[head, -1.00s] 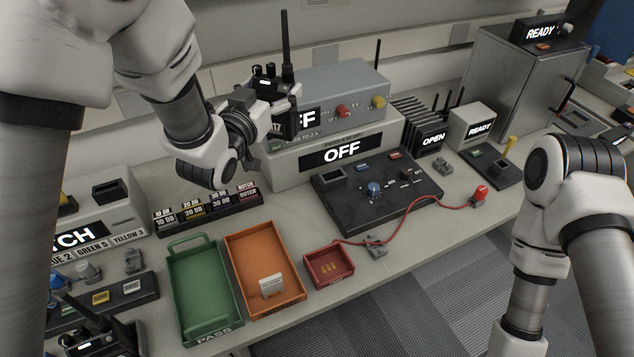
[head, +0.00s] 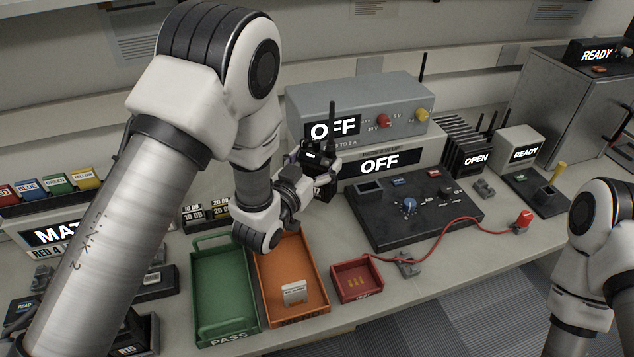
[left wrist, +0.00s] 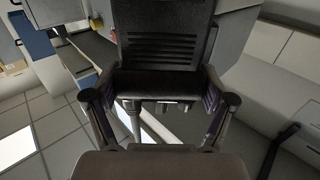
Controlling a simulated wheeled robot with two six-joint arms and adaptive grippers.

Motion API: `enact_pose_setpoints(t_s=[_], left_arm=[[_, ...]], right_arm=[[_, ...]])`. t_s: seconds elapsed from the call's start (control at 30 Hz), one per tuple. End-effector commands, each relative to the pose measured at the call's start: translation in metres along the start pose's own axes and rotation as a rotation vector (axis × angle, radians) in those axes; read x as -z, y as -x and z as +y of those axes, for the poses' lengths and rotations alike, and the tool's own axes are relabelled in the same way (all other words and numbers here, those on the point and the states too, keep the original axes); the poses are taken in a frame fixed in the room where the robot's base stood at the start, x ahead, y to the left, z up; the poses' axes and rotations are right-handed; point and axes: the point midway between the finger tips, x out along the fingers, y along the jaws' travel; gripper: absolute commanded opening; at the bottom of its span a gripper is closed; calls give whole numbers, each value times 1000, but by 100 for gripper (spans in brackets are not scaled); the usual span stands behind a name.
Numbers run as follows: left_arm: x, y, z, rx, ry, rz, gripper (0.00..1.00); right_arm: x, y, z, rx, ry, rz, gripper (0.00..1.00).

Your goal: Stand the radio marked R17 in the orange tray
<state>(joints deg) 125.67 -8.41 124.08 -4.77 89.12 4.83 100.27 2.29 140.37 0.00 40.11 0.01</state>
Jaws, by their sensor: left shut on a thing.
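My left gripper (head: 310,172) is shut on a black handheld radio (head: 326,180) with an upright antenna. The radio is held above the bench, just behind the orange tray. In the left wrist view the radio's dark ribbed body (left wrist: 160,45) fills the space between the two fingers (left wrist: 160,108). I cannot read its marking. My right gripper is out of view; only my right arm shows at the right.
A green tray (head: 198,300) marked PASS stands left of the orange one. A small red tray (head: 358,281) stands right of it. A black panel (head: 450,222) with knobs and a red cable lie further right. Grey boxes reading OFF (head: 370,97) stand behind.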

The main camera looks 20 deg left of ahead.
Motion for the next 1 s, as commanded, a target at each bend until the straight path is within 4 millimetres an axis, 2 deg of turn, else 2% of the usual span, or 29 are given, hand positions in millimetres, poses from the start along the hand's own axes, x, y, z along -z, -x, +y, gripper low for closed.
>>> enact_pose_setpoints(t_s=[0.07, 0.23, 0.43, 0.83, 0.87, 0.9, 1.0], left_arm=[[-12, 0, 0, 0, 1, -1, 28], [-27, 0, 0, 0, 1, 0, 28], [-61, 0, 0, 0, 1, 1, 28], [-70, 0, 0, 0, 0, 2, 28], [-69, 0, 0, 0, 0, 0, 93], [-69, 0, 0, 0, 0, 0, 100], [-69, 0, 0, 0, 0, 0, 100]], right_arm=[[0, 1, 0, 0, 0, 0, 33], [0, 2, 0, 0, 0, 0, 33], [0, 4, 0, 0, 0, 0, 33], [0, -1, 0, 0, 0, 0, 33], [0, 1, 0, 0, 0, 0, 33], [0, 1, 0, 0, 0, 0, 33], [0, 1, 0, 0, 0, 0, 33]])
